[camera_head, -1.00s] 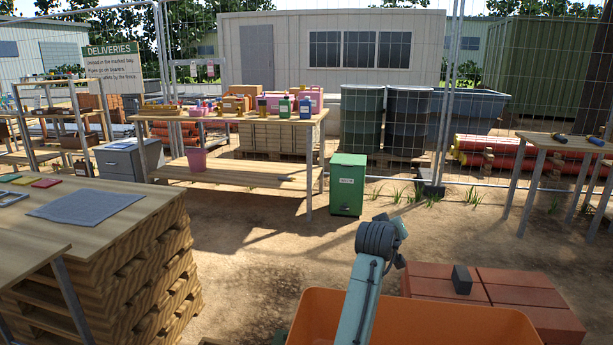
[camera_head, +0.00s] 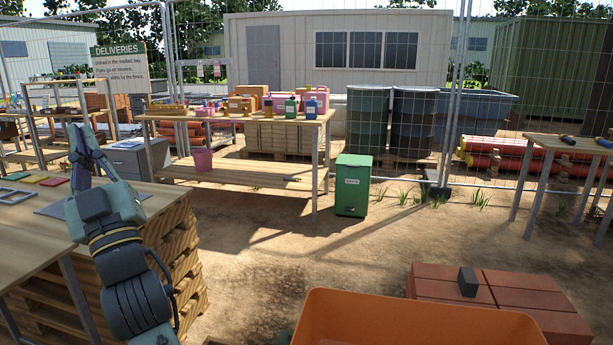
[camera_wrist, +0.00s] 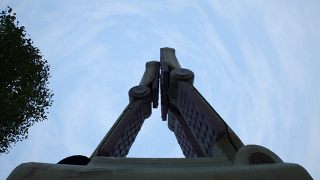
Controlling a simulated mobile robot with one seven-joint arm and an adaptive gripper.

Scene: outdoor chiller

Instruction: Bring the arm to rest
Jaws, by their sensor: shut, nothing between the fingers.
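My gripper (camera_wrist: 162,85) shows in the wrist view with its two fingers meeting at the tips against open sky. It is shut and holds nothing. In the head view my arm rises at the left, in front of the pallet-stack table, and my gripper (camera_head: 80,135) points upward at its top end. It is apart from any object there, as far as I can tell. The arm hides part of the grey mat (camera_head: 57,208) and of the table behind it.
An orange bin (camera_head: 420,325) stands close in front, beside red bricks (camera_head: 540,292) with a dark block (camera_head: 467,281) on them. A green box (camera_head: 352,190) stands near the long wooden table (camera_head: 240,174). The sandy ground between is clear. A tree (camera_wrist: 22,80) shows in the wrist view.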

